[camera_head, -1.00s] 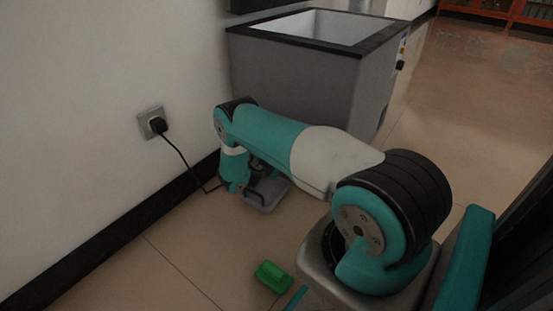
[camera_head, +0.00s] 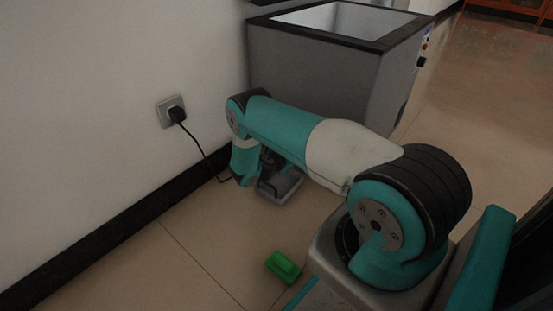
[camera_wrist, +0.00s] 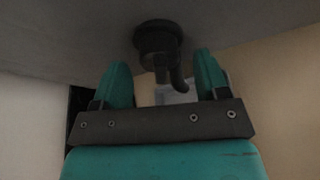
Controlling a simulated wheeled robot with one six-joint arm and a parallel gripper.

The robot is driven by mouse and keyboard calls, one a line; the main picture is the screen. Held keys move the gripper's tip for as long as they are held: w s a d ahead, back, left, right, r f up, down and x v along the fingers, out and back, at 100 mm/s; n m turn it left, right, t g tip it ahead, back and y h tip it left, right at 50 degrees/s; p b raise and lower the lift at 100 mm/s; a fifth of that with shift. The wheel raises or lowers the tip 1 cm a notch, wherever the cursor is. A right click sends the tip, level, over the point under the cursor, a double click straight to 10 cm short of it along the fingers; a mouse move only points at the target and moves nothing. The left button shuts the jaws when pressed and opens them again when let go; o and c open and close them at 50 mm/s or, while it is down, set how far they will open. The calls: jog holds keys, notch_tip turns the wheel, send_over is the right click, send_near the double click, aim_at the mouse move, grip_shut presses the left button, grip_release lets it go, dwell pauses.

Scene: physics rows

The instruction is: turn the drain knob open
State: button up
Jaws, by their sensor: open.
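The drain knob (camera_wrist: 158,36) is a dark round fitting on the grey face of the chest (camera_wrist: 60,45) in the wrist view. A dark spout or lever (camera_wrist: 178,80) hangs below it. My gripper (camera_wrist: 161,70) is open, with its two teal fingers on either side of this fitting. No finger clearly touches it. In the head view the chest (camera_head: 310,90) is a grey box with a black rim, and my arm reaches down beside its lower front. The knob and the fingertips cannot be made out there.
A grey tray (camera_head: 291,194) sits on the floor below my wrist. A green block (camera_head: 284,267) lies on the tiles nearer me. A wall socket (camera_head: 170,111) with a black cable (camera_head: 200,148) is at the left. Open floor lies right of the chest.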

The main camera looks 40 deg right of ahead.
jog(key=p+v, duration=0.6)
jog(key=v, duration=0.9)
jog(key=shift+a+p, duration=0.3)
jog(key=shift+p, duration=0.1)
jog(key=shift+r, duration=0.1)
